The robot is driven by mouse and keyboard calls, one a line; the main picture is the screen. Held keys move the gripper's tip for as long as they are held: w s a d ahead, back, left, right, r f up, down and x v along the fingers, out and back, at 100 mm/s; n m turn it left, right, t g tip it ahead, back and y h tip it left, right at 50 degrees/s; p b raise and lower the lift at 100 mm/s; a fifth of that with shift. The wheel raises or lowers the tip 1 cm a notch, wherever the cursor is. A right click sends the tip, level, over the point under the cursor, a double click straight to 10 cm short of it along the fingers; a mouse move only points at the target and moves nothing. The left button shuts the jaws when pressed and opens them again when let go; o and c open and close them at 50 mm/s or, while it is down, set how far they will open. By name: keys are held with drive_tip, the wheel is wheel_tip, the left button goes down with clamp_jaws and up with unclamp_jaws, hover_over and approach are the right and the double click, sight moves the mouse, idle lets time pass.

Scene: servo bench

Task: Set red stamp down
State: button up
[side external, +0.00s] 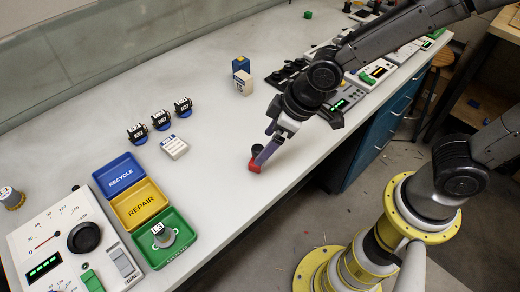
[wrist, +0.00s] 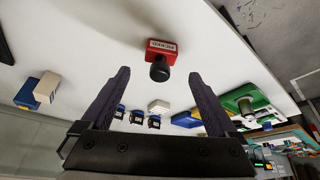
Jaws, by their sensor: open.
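The red stamp (side external: 254,168) stands on the white bench, with its black knob up. In the wrist view the stamp (wrist: 172,50) shows its red base, a white label and the dark round knob, just beyond my fingertips and between their lines. My gripper (side external: 262,160) is low over the bench right at the stamp, and one finger partly covers it in the side view. In the wrist view my gripper (wrist: 159,73) has its two fingers wide apart with nothing between them. Whether a finger touches the stamp I cannot tell.
Blue RECYCLE (side external: 120,170), yellow REPAIR (side external: 155,209) and green (side external: 178,252) trays stand at the left; a grey part marked L3 (side external: 163,235) sits in the green one. The bench around the red stamp is clear.

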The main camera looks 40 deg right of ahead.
drive_tip(key=v, duration=0.6)
drive_tip(key=shift+r, duration=0.15)
drive_tip(key=s+d+r+m+h, duration=0.1)
drive_tip(key=s+d+r+m, duration=0.2)
drive_tip(key=s+d, duration=0.3)
drive_tip(key=s+d+r+m+t+h, duration=0.1)
drive_tip(key=s+d+r+m, duration=0.2)
drive_tip(key=s+d, duration=0.4)
drive_tip(key=d+r, duration=0.1)
drive_tip(key=d, duration=0.1)
drive_tip(key=shift+s+d+r, duration=0.3)
drive_tip(key=shift+r, duration=0.1)
